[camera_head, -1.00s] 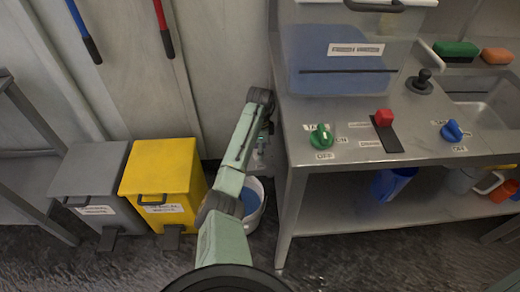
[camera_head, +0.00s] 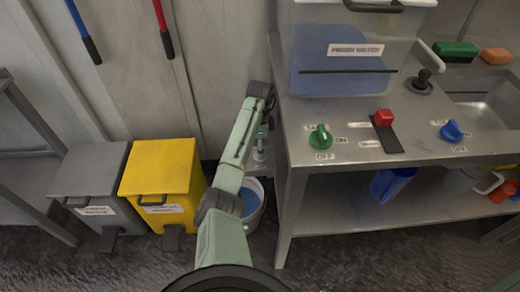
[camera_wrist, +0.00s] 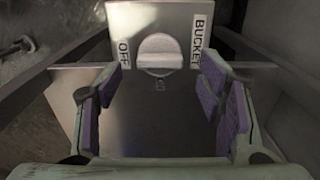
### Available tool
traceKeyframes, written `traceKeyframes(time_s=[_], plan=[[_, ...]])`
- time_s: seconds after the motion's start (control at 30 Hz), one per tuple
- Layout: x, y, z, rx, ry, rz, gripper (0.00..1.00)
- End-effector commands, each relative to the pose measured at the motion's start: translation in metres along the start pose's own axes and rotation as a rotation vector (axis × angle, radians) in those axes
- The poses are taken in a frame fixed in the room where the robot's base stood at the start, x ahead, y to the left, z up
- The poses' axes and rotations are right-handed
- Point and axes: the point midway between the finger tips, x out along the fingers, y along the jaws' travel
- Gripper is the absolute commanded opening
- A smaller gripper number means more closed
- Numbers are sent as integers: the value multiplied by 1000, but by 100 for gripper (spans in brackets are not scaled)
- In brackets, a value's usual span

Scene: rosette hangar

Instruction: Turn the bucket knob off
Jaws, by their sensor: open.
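The bucket knob (camera_wrist: 160,56) is a pale round knob with a raised bar lying roughly horizontal in the wrist view. It sits on a metal plate (camera_wrist: 158,20), with an OFF label (camera_wrist: 123,55) on its left and a BUCKET label (camera_wrist: 202,38) on its right. My gripper (camera_wrist: 160,82) is open, its purple-padded fingers apart on both sides below the knob in the picture. No contact with the knob is visible. A bucket (camera_head: 252,203) with blue liquid stands on the floor beside my arm in the head view.
A metal counter (camera_head: 350,150) stands right of my arm, with green (camera_head: 320,136), red (camera_head: 383,118) and blue (camera_head: 452,131) controls on top. Yellow (camera_head: 160,180) and grey (camera_head: 92,180) bins stand to the left. A wall is close behind.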

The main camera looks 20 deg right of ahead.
Motion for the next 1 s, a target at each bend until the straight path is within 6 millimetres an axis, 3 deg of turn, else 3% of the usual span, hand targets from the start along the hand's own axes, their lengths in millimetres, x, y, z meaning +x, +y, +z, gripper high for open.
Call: traceKeyframes(time_s=[0.2,0.4,0.6,1.0], plan=[[-50,-1,0,2,1,-5,62],[-84,-2,1,1,-2,-6,62],[-96,0,0,0,-1,-1,62],[-96,0,0,0,0,0,62]])
